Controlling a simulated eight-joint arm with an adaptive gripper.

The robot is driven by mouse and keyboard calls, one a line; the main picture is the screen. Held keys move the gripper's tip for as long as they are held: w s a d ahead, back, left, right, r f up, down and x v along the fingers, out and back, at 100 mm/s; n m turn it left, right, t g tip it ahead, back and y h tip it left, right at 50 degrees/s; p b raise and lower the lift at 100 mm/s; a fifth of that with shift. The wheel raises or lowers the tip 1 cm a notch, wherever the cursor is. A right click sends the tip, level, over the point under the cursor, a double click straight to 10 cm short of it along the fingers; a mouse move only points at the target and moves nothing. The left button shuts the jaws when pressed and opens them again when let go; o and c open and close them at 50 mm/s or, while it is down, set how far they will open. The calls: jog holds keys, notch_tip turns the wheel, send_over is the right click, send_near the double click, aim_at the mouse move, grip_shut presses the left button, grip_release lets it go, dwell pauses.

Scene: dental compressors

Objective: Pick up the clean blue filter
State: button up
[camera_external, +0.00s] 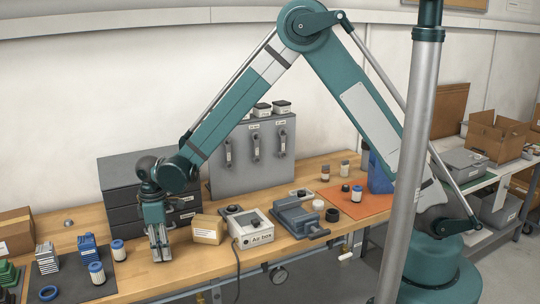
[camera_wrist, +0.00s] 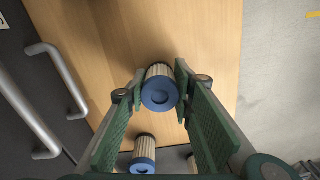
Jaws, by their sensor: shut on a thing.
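My gripper (camera_external: 158,254) is low over the wooden bench, left of the small cardboard box. In the wrist view its fingers (camera_wrist: 160,92) are shut on a blue filter (camera_wrist: 160,86), a cylinder with pale pleated sides and a blue end cap facing the camera. The fingers hold it from two sides. In the external view the held filter is mostly hidden by the fingers, and I cannot tell whether it touches the bench.
The small cardboard box (camera_external: 208,229) and the air box (camera_external: 250,228) stand close on the right. Grey drawers (camera_external: 125,190) with bar handles stand behind. The dark mat (camera_external: 70,285) holds blue and grey parts. Bare wood lies in front of my gripper.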

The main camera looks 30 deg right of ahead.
jog(key=shift+r, duration=4.95)
